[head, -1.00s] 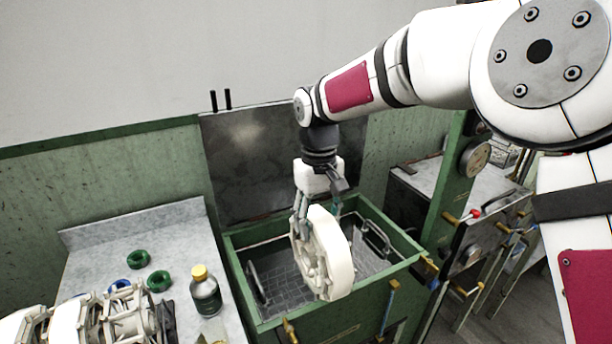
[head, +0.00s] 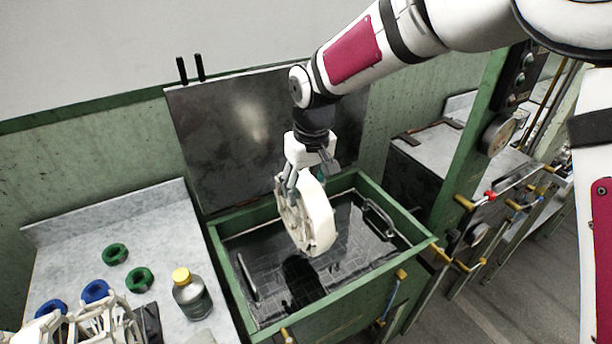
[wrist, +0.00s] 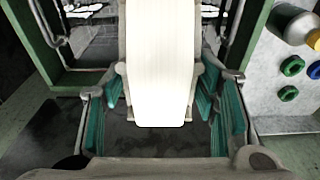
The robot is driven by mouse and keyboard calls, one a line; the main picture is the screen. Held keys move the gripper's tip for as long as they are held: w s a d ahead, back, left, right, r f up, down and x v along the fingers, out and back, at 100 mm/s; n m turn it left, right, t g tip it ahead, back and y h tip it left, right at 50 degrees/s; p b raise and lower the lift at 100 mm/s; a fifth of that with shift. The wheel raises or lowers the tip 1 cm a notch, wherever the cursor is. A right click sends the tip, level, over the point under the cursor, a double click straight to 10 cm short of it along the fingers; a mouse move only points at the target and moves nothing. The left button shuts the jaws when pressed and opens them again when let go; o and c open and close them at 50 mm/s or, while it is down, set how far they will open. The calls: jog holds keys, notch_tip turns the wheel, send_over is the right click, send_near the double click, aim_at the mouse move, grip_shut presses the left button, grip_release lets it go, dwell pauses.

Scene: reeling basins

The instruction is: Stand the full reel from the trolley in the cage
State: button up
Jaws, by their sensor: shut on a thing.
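My gripper (head: 301,185) is shut on a white reel (head: 318,218), which hangs upright over the open green basin (head: 352,288). In the wrist view the reel (wrist: 160,65) sits between the teal-padded fingers (wrist: 160,100). The cage (head: 378,222) is inside the basin, with a mesh floor and a wire handle at each side. The reel appears above the cage floor and apart from it, with a dark shadow below. The reel hides part of the cage's middle. I cannot make out the trolley.
A grey bench (head: 150,235) at left holds a yellow-capped bottle (head: 191,294), green and blue rings (head: 139,280) and pale reel-like frames (head: 105,322). A dark metal panel (head: 235,135) stands behind the basin. Valves and a gauge (head: 497,135) stand at right.

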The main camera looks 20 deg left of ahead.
notch_tip(320, 180, down, 30)
jog(key=b, duration=1)
jog(key=shift+r, duration=0.15)
dwell(0.6)
jog(key=shift+s, duration=0.1)
jog(key=o, duration=1.4)
jog(key=r, duration=0.4)
jog(key=d+r, duration=0.1)
jog(key=r, duration=0.3)
jog(key=s+r, duration=0.1)
jog(key=r, duration=0.3)
jog(key=shift+d, duration=0.2)
